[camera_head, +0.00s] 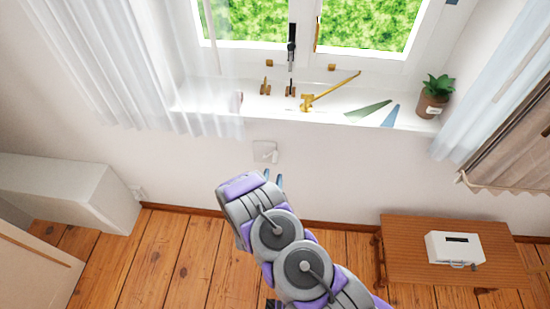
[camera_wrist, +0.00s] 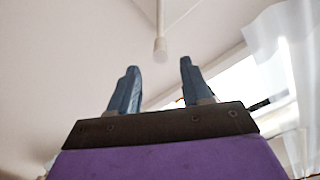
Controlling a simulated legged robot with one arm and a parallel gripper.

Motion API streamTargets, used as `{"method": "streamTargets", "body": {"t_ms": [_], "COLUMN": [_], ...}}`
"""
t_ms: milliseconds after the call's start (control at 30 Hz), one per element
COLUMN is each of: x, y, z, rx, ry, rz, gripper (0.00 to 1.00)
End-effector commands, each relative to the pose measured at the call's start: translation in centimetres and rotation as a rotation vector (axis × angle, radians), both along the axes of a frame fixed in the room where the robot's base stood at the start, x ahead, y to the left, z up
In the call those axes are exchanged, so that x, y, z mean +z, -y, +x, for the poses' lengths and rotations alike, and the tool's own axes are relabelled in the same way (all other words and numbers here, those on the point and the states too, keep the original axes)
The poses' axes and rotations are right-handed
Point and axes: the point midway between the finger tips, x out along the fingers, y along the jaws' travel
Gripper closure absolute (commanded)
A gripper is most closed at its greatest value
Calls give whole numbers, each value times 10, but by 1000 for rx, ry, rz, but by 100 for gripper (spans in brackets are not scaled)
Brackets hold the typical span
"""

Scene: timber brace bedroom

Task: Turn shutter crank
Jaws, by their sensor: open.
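The shutter crank (camera_head: 266,153) is a small white plate with a short handle on the wall below the window sill. In the wrist view a white rod with a knobbed end (camera_wrist: 160,45), which looks like the crank handle, points down toward the gap between my fingers. My gripper (camera_head: 273,178) is just below the crank in the head view, its blue fingers partly hidden by my arm. In the wrist view my gripper (camera_wrist: 159,66) is open, with nothing between the fingers. The knob appears just beyond the fingertips; I cannot tell the exact distance.
The window sill (camera_head: 215,95) above carries brass fittings (camera_head: 307,102) and a potted plant (camera_head: 433,97). White curtains (camera_head: 110,65) hang on both sides. A wooden table (camera_head: 400,250) with a white box (camera_head: 455,248) stands at right. A white cabinet (camera_head: 70,190) stands at left. Bare floor lies between.

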Motion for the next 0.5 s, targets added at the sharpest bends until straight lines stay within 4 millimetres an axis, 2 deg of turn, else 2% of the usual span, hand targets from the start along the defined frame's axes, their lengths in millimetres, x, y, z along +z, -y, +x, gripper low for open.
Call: {"method": "streamTargets", "body": {"t_ms": [300,500], "x": [-1,0], "y": [4,4], "z": [58,86], "rx": [-4,-3], "ry": [3,3], "rz": [3,1], "gripper": [52,52]}}
